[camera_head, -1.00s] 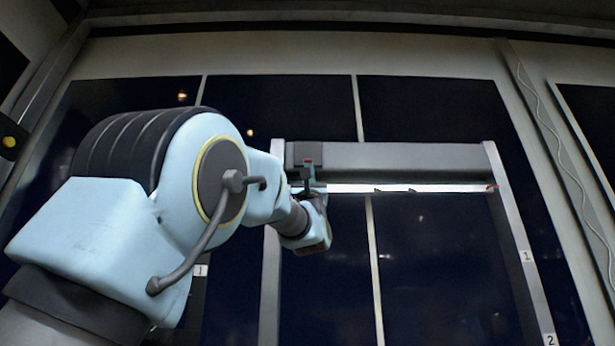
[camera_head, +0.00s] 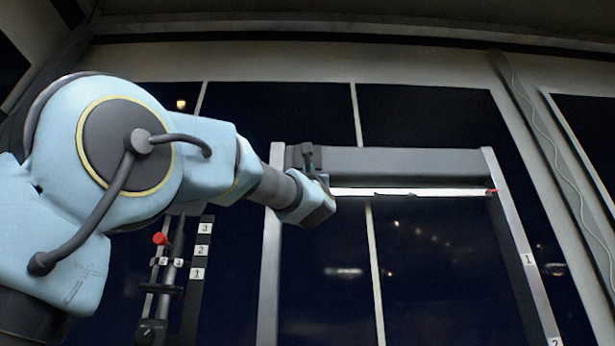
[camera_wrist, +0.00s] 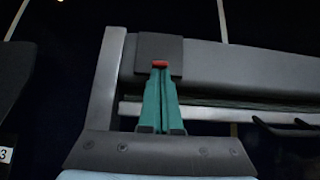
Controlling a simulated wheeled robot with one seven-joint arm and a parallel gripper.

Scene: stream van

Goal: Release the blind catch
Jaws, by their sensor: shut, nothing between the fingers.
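The blind's grey cassette (camera_head: 410,162) spans the top of a frame in front of the dark window, with a pale bottom bar (camera_head: 410,192) just under it. In the wrist view a dark plate (camera_wrist: 145,48) sits at the cassette's left end. A small red tab (camera_wrist: 160,64), seemingly the catch, shows against this plate. My gripper (camera_wrist: 159,72) has its green fingers together, tips at the tab's lower edge; I cannot tell whether they touch it. In the head view my gripper (camera_head: 309,158) covers part of the plate, and the red tab is hidden.
A metal side rail (camera_head: 525,255) with number labels runs down the right, and another (camera_head: 270,265) down the left. A lever with a red knob (camera_head: 160,239) stands beside a numbered strip (camera_head: 200,255) at lower left. A cable (camera_head: 555,150) hangs at right.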

